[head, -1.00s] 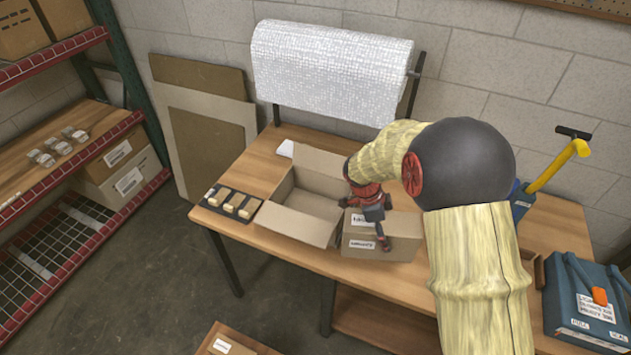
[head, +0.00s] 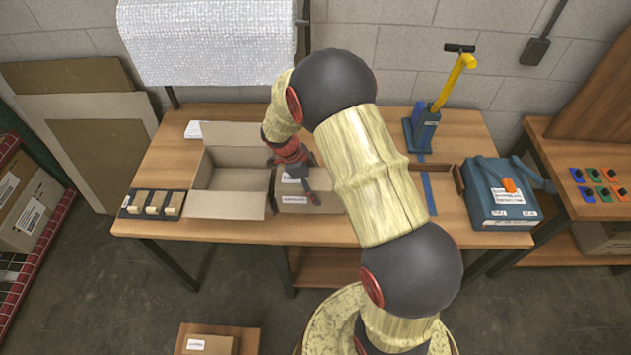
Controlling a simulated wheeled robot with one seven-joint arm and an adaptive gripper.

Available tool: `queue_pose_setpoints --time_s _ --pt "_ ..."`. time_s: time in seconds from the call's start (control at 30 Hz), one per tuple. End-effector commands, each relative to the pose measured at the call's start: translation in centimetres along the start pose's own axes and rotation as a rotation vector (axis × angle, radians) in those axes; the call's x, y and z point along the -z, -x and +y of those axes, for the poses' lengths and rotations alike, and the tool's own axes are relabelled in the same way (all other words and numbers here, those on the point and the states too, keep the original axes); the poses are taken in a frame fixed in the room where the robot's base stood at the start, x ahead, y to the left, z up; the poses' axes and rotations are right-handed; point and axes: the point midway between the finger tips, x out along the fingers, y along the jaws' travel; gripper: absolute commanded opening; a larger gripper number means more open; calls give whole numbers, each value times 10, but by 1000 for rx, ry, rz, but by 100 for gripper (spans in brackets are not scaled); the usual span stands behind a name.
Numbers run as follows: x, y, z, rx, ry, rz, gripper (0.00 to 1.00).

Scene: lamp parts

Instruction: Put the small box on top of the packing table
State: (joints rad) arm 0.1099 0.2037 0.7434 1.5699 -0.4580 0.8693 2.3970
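A small closed cardboard box (head: 318,204) with white labels sits on the wooden packing table (head: 375,230), just right of a larger open carton (head: 226,204). My gripper (head: 308,190) is over this closed box, pointing down at its top and near side, and hides part of it. Whether the fingers touch it, and whether they are open or shut, is too small to tell. Another small cardboard box (head: 215,346) with a white label rests on a low wooden stand (head: 250,338) at the bottom edge, partly cut off.
A black tray of small blocks (head: 152,204) lies left of the carton. A blue tool with a yellow handle (head: 424,125) and a blue case (head: 500,195) stand on the right. A bubble-wrap roll (head: 210,40) is behind. A side table with colored pieces (head: 600,185) is far right.

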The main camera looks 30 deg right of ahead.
Motion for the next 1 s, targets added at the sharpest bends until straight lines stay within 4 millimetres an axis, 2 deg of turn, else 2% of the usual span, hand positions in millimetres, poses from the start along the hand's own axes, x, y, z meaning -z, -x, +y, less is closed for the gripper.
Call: queue_pose_setpoints --time_s 0.37,0.73,0.77,1.0 --pt "-13 -30 -2 3 0 -1 7" --pt "-14 -33 -2 4 0 -2 7" --pt "-15 -35 0 1 1 0 68" --pt "-14 -34 0 1 1 0 82"
